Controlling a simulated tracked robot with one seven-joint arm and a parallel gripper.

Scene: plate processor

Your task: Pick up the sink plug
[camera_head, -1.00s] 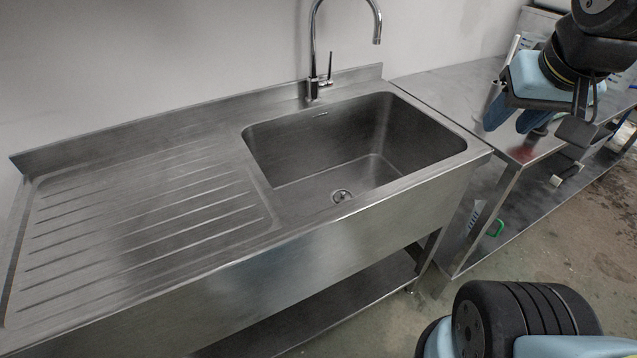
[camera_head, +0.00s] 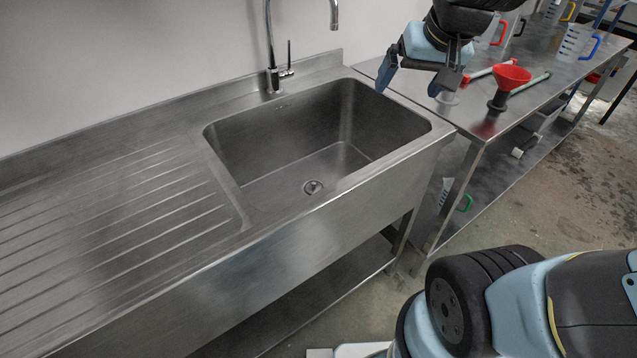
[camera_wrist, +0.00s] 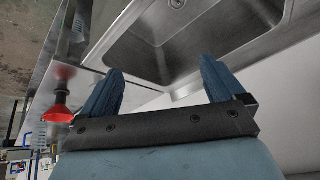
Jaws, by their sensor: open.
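My gripper (camera_head: 411,86) is open and empty, above the right rim of the steel sink (camera_head: 225,160). Its two blue fingers point down, and they also show spread apart in the wrist view (camera_wrist: 160,66). A round metal drain fitting (camera_head: 313,187) sits in the basin floor, and it also shows at the top edge of the wrist view (camera_wrist: 177,3). I cannot tell whether a plug is in it.
A tall tap (camera_head: 271,50) stands behind the basin. The side table (camera_head: 515,125) holds a red funnel (camera_head: 511,77), rod-like tools and clear jugs (camera_head: 574,42). The ribbed drainboard (camera_head: 110,210) to the left is clear.

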